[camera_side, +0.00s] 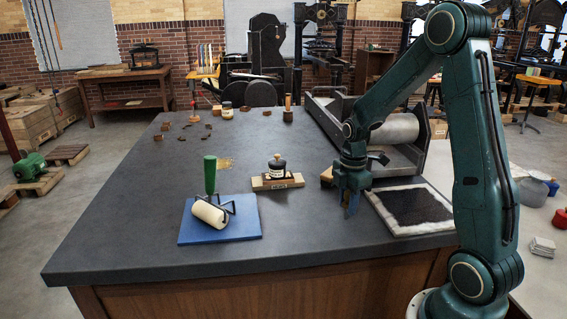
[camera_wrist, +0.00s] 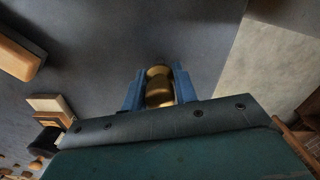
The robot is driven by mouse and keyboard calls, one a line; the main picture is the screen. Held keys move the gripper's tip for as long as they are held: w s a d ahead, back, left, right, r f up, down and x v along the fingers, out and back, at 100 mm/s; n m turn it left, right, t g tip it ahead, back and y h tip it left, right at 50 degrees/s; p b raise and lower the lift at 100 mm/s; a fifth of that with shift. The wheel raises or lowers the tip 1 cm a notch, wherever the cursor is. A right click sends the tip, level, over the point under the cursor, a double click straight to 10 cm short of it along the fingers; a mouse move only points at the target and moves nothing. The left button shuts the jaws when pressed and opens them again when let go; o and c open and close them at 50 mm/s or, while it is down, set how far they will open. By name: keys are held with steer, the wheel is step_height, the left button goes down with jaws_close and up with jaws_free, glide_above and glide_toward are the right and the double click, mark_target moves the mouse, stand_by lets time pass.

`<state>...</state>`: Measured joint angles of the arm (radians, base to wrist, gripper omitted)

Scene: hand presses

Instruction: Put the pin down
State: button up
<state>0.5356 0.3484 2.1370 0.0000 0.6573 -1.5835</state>
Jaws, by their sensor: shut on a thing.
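The pin (camera_wrist: 158,86) is a short brass-coloured piece with a rounded, stepped shape. In the wrist view it sits between the two blue fingers of my gripper (camera_wrist: 158,90), which is shut on it. In the side view my gripper (camera_side: 350,203) points down over the front right part of the dark table (camera_side: 300,225), just left of the dark pad. The pin cannot be made out there. The gap between the pin and the table is hard to judge.
A white-edged dark pad (camera_side: 412,207) lies to the right, with the press bed (camera_side: 375,150) behind. A wooden block (camera_side: 327,176) is close behind my gripper. The table's front middle is clear.

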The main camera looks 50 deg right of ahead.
steer(key=shift+f, duration=0.1)
steer(key=o, duration=1)
step_height(320, 180, up, 12)
steer(key=shift+r, duration=0.15)
stand_by(0.6)
steer(key=shift+s+a+r+m+t, duration=1)
steer(key=shift+s+a+m, duration=1.15)
steer(key=shift+a, duration=0.95)
steer(key=shift+s+a+r+m+t, duration=0.9)
steer(key=shift+s+a+m, duration=1.25)
steer(key=shift+a, duration=1)
steer(key=shift+s+a+r+m+t, duration=1)
steer(key=shift+s+a+m, duration=0.7)
steer(key=shift+s+a, duration=1.15)
